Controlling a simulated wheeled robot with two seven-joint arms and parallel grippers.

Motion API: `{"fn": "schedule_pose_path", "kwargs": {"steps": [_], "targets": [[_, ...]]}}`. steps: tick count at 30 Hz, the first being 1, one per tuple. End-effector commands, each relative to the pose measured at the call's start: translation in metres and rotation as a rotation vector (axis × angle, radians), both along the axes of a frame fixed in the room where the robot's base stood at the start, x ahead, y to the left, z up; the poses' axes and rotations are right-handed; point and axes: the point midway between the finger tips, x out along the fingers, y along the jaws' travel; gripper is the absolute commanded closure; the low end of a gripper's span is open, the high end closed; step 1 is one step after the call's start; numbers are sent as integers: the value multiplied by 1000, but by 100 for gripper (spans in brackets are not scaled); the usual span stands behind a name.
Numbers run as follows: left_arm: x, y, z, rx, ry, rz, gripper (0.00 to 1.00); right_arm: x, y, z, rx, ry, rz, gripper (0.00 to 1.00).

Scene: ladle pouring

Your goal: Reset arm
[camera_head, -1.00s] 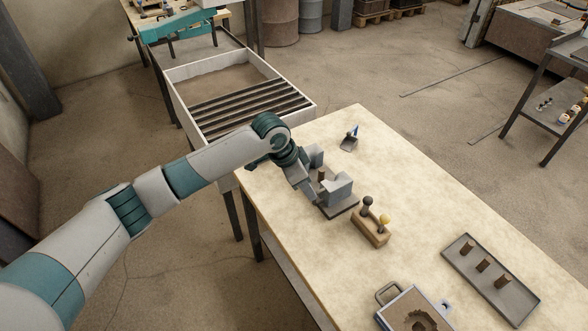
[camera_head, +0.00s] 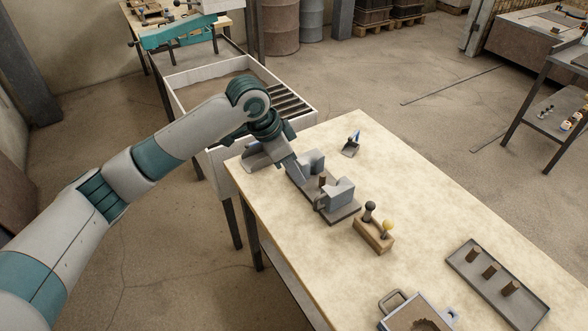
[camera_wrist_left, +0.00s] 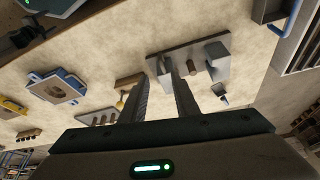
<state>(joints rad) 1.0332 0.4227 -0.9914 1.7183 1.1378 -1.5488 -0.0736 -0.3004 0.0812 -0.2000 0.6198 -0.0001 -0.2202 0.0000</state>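My left gripper (camera_head: 296,168) hangs above the table's far left corner, beside the grey fixture (camera_head: 343,208). The left wrist view shows its two fingers (camera_wrist_left: 160,72) apart with nothing between them. The fixture has a flat base, two notched grey blocks and a short brown cylinder (camera_head: 322,182) between them; it also shows in the left wrist view (camera_wrist_left: 205,60), beyond the fingers. In that view, a dark part with a green light at the top left looks like my right gripper (camera_wrist_left: 22,38); its fingers cannot be made out clearly.
A wooden stand (camera_head: 373,236) with two knobbed tools is near the fixture. A small blue-handled scoop (camera_head: 350,146) lies behind. A tray (camera_head: 470,262) holds three brown cylinders. A handled box (camera_head: 405,312) is at the front. The table's middle (camera_head: 430,205) is clear.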

Motion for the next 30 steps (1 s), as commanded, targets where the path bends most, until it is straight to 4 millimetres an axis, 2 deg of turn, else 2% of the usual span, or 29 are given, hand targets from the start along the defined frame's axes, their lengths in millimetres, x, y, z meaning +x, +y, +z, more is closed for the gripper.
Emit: {"fn": "schedule_pose_path", "kwargs": {"steps": [8,14,20,24,30], "targets": [[-1,0,-1,-1,1,1,72,0,1,0,1,0,0,35],[-11,-7,-16,-18,4,0,72,0,2,0,2,-1,-1,35],[-39,-21,-49,-64,6,14,72,0,3,0,2,-1,-1,35],[-64,-28,-75,-107,6,47,72,0,3,0,2,-1,-1,35],[-101,-30,-108,-162,5,124,72,1,2,0,2,-1,-1,35]]}}
